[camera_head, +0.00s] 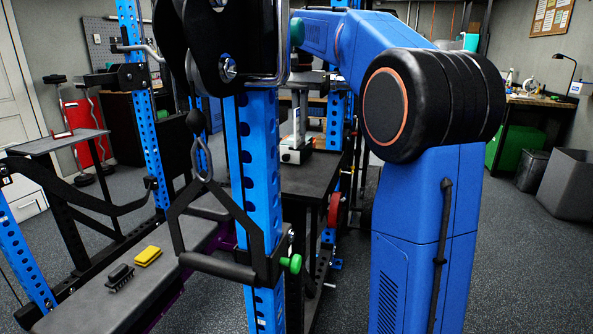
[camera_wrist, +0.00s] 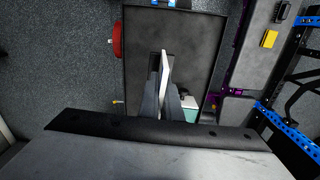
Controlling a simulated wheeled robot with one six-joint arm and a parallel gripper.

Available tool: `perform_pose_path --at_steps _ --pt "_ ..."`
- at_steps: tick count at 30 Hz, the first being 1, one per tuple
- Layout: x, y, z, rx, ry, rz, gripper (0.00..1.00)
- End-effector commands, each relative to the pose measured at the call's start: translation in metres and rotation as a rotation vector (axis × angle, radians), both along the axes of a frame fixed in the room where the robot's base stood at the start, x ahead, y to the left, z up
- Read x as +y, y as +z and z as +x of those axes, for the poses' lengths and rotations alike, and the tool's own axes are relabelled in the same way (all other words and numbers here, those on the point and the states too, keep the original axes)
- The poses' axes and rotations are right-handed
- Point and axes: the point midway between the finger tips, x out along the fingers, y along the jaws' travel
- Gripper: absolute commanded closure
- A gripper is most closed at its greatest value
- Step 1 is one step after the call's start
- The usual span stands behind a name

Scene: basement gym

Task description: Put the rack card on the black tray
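The rack card (camera_head: 297,123) is a thin, pale upright piece below my gripper (camera_head: 300,99) in the head view. In the wrist view the card (camera_wrist: 165,68) shows nearly edge-on between the two grey fingers of my gripper (camera_wrist: 162,88). The fingers look closed against both its sides. A black surface with a raised rim, which looks like the black tray (camera_wrist: 140,35), lies below the card. It also shows in the head view (camera_head: 312,178). The height of the card's lower end above it is hard to tell.
A white and green object (camera_wrist: 190,103) sits on the black surface beside my fingers; it also shows in the head view (camera_head: 291,155). A blue rack post (camera_head: 258,170) with a hanging handle stands close in front. A yellow block (camera_head: 148,256) and a black brush (camera_head: 120,275) lie on the bench.

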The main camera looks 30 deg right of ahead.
Motion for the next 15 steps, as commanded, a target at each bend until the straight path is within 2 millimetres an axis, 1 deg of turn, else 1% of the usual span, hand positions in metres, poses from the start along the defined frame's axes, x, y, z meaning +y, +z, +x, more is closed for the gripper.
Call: perform_pose_path --at_steps 2,4,10,12,15 --pt "0.005 -0.004 0.002 0.001 0.039 0.000 1.00" --pt "0.006 -0.012 0.003 0.002 0.052 0.001 1.00" --pt "0.006 -0.045 0.003 0.002 0.051 0.001 1.00" --pt "0.005 -0.053 0.003 0.002 0.051 0.001 1.00" --pt "0.005 -0.058 0.003 0.000 0.050 0.000 1.00"
